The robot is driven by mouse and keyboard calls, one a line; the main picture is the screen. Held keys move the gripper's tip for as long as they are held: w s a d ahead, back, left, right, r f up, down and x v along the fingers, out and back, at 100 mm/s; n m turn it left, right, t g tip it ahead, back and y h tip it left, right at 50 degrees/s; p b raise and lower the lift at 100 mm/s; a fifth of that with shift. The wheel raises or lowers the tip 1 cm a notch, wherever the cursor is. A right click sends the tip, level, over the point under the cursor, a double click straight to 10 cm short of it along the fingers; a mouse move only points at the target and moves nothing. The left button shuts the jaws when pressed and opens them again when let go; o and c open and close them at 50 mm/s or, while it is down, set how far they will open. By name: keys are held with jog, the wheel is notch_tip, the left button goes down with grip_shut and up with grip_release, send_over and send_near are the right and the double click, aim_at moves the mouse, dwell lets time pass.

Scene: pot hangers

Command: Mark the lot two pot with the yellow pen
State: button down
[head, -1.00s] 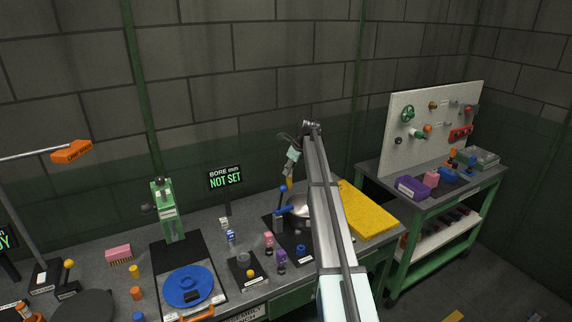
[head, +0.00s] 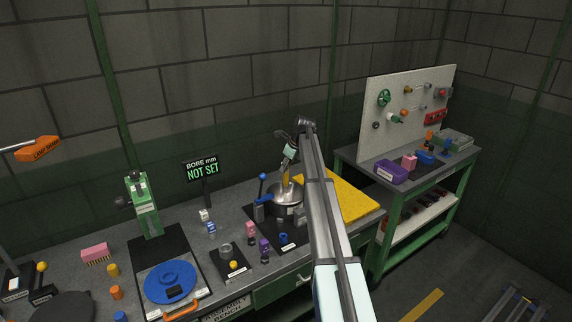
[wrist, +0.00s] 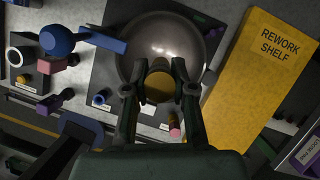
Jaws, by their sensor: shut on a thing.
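My gripper (head: 288,167) is shut on a yellow cylinder (head: 285,184), which looks like the yellow pen. Its round yellow end (wrist: 160,86) shows between my fingers in the wrist view. It points down over a shiny silver round vessel (head: 289,209) on the bench. The vessel (wrist: 135,58) also fills the top middle of the wrist view. I cannot tell whether the cylinder touches it. I cannot make out a lot two label, so I cannot tell which thing is the lot two pot.
A blue-handled lever (head: 263,188) stands just left of the vessel. The yellow rework shelf (head: 350,197) lies to its right. Small pink, purple and blue parts stand in front. A sign (head: 201,168) reads "NOT SET". A green cart (head: 460,192) stands farther right.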

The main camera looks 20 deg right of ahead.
jog(key=shift+f+b, duration=2.55)
jog(key=shift+f, duration=3.05)
jog(key=shift+f, duration=0.6)
jog(key=shift+r, duration=0.15)
jog(key=shift+r+p, duration=3.9)
jog(key=shift+r, duration=3.95)
